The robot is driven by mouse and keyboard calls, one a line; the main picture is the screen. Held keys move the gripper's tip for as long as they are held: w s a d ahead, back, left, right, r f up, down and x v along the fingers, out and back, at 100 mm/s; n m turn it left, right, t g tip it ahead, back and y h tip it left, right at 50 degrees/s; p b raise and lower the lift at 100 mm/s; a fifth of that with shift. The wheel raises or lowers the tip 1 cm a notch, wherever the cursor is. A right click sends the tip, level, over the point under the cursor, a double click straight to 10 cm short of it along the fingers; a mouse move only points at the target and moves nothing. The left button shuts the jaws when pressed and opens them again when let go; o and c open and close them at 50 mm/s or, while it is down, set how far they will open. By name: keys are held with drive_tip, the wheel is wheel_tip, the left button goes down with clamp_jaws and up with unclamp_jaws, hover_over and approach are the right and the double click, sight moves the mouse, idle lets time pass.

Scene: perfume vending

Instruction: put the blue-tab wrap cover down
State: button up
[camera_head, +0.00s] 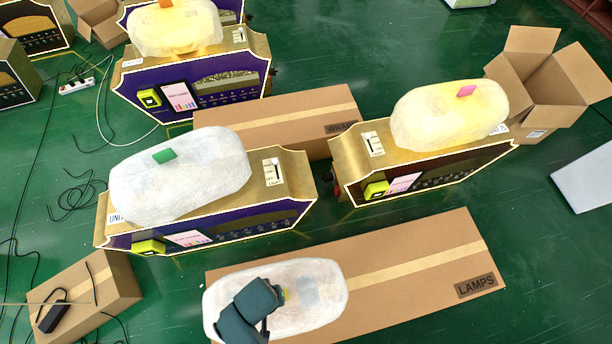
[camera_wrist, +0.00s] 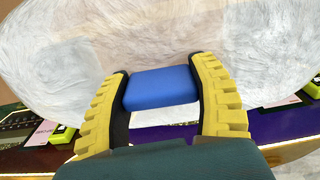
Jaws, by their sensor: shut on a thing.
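The blue-tab wrap cover (camera_head: 320,295) is a whitish translucent padded shell, seen over the left part of the long LAMPS carton in the head view. Its blue tab (camera_wrist: 160,88) is between the two yellow ribbed fingers of my gripper (camera_wrist: 160,72) in the wrist view. My gripper (camera_head: 280,294) is shut on this tab, and the arm hides part of the cover in the head view. The cover (camera_wrist: 265,50) fills the upper wrist view. I cannot tell whether its underside touches the carton.
The LAMPS carton (camera_head: 430,262) has bare room at right. Behind it stand machines with a green-tab cover (camera_head: 205,180), a pink-tab cover (camera_head: 435,118) and an orange-tab cover (camera_head: 180,30). A WRAP carton (camera_head: 275,115) lies between them. A small carton (camera_head: 110,280) is at left; an open box (camera_head: 550,90) at right.

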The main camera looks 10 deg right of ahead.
drive_tip(key=f, duration=0.1)
drive_tip(key=s+f+b, duration=0.1)
drive_tip(key=f, duration=0.1)
drive_tip(key=shift+s+a, duration=0.1)
drive_tip(key=shift+s, duration=0.1)
wheel_tip(320, 180, down, 10)
drive_tip(key=b, duration=0.6)
drive_tip(key=o, duration=1.3)
drive_tip(key=shift+f, duration=0.1)
drive_tip(key=shift+c, duration=0.2)
